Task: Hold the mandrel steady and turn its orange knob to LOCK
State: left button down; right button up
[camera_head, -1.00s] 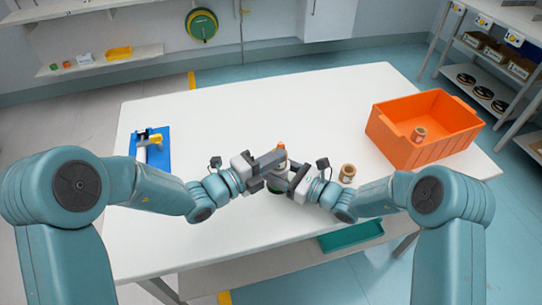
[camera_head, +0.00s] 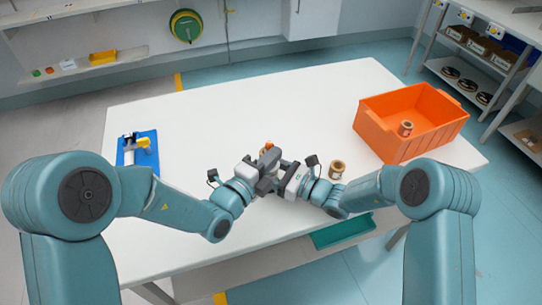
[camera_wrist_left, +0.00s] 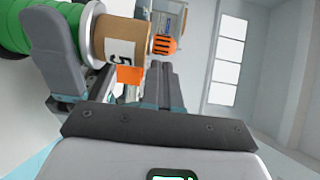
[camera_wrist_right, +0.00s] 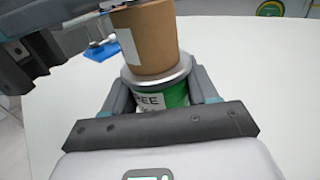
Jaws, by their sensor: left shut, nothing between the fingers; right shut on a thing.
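My right gripper (camera_wrist_right: 158,92) is shut on the mandrel's green drum (camera_wrist_right: 172,97), under a pale flange and the core (camera_wrist_right: 148,40). The knob's setting cannot be read.
A brown core (camera_head: 337,169) stands right of my right gripper. An orange crate (camera_head: 392,147) with another core (camera_head: 405,128) is at the table's right. A blue tray (camera_head: 128,158) holds a yellow-and-white tool at left. The back of the white table (camera_head: 240,95) is clear.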

dwell(0.4)
pick_arm(q)
jog(key=s+a+m+g+h, duration=0.3)
jog(key=s+a+g+h, duration=0.1)
jog(key=s, duration=0.6)
jog(key=a, duration=0.6)
pick_arm(e)
jog(key=shift+a, duration=0.1)
pick_arm(q)
jog(key=w+d, duration=0.7)
jog(key=w, duration=0.3)
jog(key=shift+w+d+t+y, duration=0.15)
jog(key=shift+t+y, duration=0.15)
jog(key=shift+f, duration=0.1)
